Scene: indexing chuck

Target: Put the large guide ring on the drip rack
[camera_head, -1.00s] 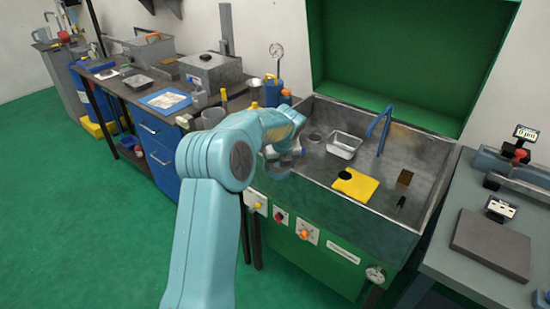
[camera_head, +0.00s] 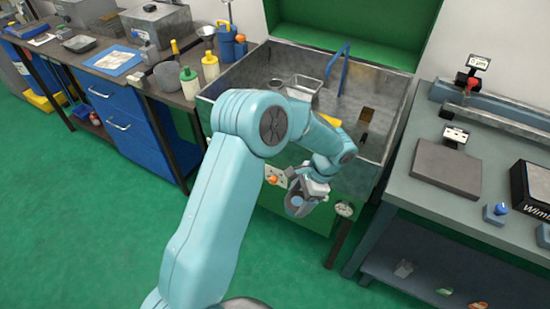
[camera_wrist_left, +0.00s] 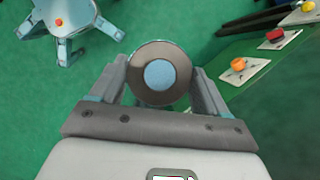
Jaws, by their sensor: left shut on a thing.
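My left gripper (camera_head: 301,203) is shut on a round grey piece (camera_wrist_left: 136,71), a broad dark ring with a pale blue centre. It sits between both fingers in the left wrist view. I cannot tell for sure that it is the large guide ring. In the head view the piece is small and partly covered by the fingers. The gripper hangs in front of the green cabinet below the sink, over the floor side. I cannot pick out the drip rack with certainty. My right gripper is not in view.
The metal sink (camera_head: 381,95) holds a small metal tray (camera_head: 303,83) and a blue upright bar (camera_head: 336,64). My arm hides part of the sink. A bench (camera_head: 400,150) with a flat grey plate (camera_head: 447,166) stands right. Bottles (camera_head: 190,82) crowd the left bench's corner.

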